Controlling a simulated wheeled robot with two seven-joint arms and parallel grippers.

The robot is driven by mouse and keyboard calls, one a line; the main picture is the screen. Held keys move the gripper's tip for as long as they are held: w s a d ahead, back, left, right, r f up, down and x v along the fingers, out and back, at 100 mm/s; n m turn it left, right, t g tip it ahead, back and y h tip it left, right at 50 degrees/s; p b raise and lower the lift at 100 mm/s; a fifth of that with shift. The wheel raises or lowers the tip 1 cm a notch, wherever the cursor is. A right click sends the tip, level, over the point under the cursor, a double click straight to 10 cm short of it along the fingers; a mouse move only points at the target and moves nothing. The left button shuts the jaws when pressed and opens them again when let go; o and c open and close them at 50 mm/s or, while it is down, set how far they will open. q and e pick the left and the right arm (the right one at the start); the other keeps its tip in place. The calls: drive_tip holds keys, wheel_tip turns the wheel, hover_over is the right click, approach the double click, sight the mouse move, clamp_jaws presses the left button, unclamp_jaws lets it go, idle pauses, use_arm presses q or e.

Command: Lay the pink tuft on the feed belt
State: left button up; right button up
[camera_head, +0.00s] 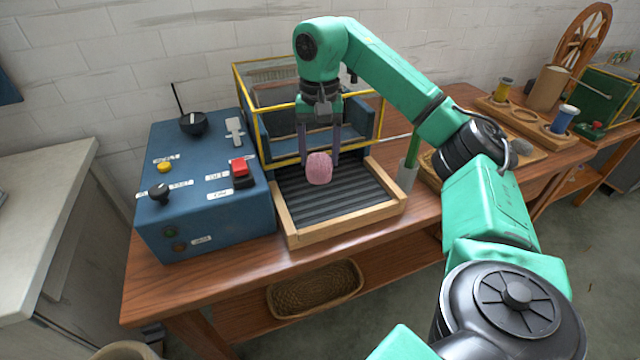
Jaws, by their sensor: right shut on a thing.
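The pink tuft (319,170) is a small rounded pink bundle. My right gripper (319,158) points down and is shut on it, with one finger on each side. The tuft is over the dark ribbed feed belt (345,205), which has a wooden frame around it. I cannot tell whether the tuft's underside touches the belt. My left gripper is not in view.
A blue control box (190,190) with a red button, knobs and a lever stands left of the belt. A yellow-edged guard frame (247,105) stands behind it. A grey cup (406,175) holding a green-handled thing stands close to the right. Spools (564,118) stand farther right.

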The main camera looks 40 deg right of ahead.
approach(318, 202)
wheel_tip(318, 202, down, 6)
drive_tip(key=shift+s+f+b, duration=0.15)
drive_tip(key=shift+b, duration=0.25)
drive_tip(key=shift+f, duration=0.1)
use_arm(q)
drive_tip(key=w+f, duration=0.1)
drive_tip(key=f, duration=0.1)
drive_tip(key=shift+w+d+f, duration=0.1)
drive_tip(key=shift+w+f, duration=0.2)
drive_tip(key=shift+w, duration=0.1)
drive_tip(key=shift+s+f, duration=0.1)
use_arm(e)
drive_tip(key=shift+f, duration=0.1)
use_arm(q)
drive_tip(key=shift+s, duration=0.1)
use_arm(e)
drive_tip(key=o, duration=1.3)
